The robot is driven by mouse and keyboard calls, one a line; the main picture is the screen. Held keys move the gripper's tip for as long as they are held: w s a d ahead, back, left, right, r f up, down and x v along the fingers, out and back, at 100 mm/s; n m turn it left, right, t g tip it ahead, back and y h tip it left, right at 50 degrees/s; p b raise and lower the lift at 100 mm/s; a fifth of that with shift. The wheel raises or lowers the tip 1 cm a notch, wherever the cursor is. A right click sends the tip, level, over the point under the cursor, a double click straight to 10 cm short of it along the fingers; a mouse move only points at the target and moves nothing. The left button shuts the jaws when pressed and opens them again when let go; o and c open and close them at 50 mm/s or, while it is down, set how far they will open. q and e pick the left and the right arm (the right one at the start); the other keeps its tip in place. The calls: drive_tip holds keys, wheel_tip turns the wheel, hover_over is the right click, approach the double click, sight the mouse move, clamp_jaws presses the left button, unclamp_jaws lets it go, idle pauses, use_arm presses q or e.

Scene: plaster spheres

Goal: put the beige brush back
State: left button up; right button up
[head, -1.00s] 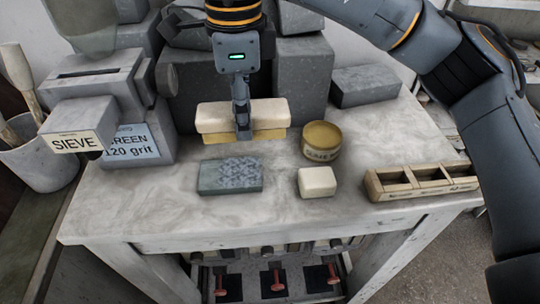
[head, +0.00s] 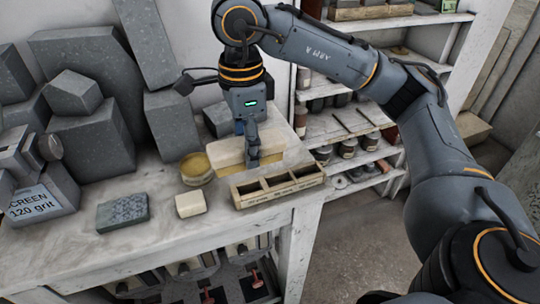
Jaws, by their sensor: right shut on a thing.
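My right gripper (head: 253,158) is shut on the beige brush (head: 229,151), a cream block with a yellowish lower part. The fingers grip it toward its right end and hide part of it. The brush is held level, just behind and seemingly above the wooden tray (head: 240,205) with several compartments at the table's right edge. The gap between brush and tray is hard to judge. My left gripper is not in view.
A round yellow-topped tin (head: 196,168), a small cream block (head: 190,205) and a grey speckled block (head: 122,213) sit on the marble table (head: 150,240). Grey stone blocks (head: 100,130) stand behind. Shelves (head: 370,125) with jars stand to the right.

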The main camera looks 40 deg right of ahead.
drive_tip(key=w+d+f+p, duration=0.2)
drive_tip(key=w+d+f, duration=0.2)
drive_tip(key=d, duration=0.1)
drive_tip(key=w+d+f+p, duration=0.3)
drive_tip(key=w+d+f, duration=0.1)
drive_tip(key=w, duration=0.1)
drive_tip(key=shift+d+f, duration=0.3)
drive_tip(key=shift+d, duration=0.05)
drive_tip(key=shift+w+f, duration=0.1)
drive_tip(key=shift+f, duration=0.15)
drive_tip(key=f+p, duration=0.2)
drive_tip(key=f, duration=0.1)
drive_tip(key=shift+w+d+p, duration=0.2)
drive_tip(key=shift+d+p, duration=0.15)
drive_tip(key=shift+p, duration=0.05)
drive_tip(key=shift+f, duration=0.65)
drive_tip(key=o, duration=1)
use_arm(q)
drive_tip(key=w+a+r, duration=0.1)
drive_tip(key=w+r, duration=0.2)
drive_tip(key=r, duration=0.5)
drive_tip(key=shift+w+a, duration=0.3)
